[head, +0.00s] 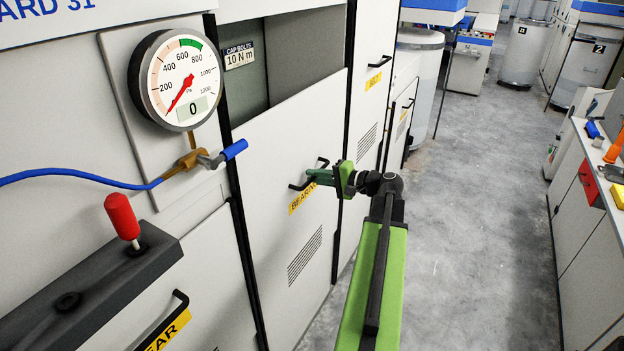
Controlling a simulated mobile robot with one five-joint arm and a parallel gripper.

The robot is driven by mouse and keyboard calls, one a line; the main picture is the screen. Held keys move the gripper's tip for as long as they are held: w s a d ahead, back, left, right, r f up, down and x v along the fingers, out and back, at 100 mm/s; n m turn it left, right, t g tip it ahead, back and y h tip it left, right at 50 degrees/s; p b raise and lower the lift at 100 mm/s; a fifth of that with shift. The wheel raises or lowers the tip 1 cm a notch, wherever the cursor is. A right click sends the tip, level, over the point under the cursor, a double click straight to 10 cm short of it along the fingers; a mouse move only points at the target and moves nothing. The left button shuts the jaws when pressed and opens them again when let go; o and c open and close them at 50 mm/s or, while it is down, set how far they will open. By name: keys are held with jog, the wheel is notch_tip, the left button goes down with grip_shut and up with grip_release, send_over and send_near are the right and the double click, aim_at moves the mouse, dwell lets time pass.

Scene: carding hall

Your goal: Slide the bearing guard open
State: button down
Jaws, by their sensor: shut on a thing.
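The bearing guard (265,165) is a pale panel in the machine front, with a yellow label (299,200) reading "BEARIN…", the rest hidden by my arm. Its black bar handle (324,161) sticks out above the label. My green gripper (314,177) is shut on the handle, hiding its middle. Above the guard's top edge, a grey recess (305,55) shows, with a "CAP BOLTS 10 N m" plate (239,56) at its left. Dark vertical rails flank the guard.
A pressure gauge (177,80) reading 0, a blue-handled valve (234,150) and a red-knobbed lever (121,217) are left of the guard. Another handled panel (376,85) stands to the right. Grey floor (460,220) is clear, with a tool-covered bench (585,215) at far right.

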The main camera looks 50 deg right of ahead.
jog(key=b, duration=3.9)
send_near(306, 261)
jog(key=x, duration=0.5)
jog(key=shift+w+r, duration=0.1)
jog(key=shift+w, duration=0.1)
jog(key=c, duration=1.5)
grip_release()
jog(key=shift+a, duration=0.1)
jog(key=shift+o, duration=0.2)
jog(key=p+v, duration=0.3)
jog(key=v, duration=1.4)
jog(key=shift+s+p, duration=0.2)
jog(key=shift+p, duration=0.2)
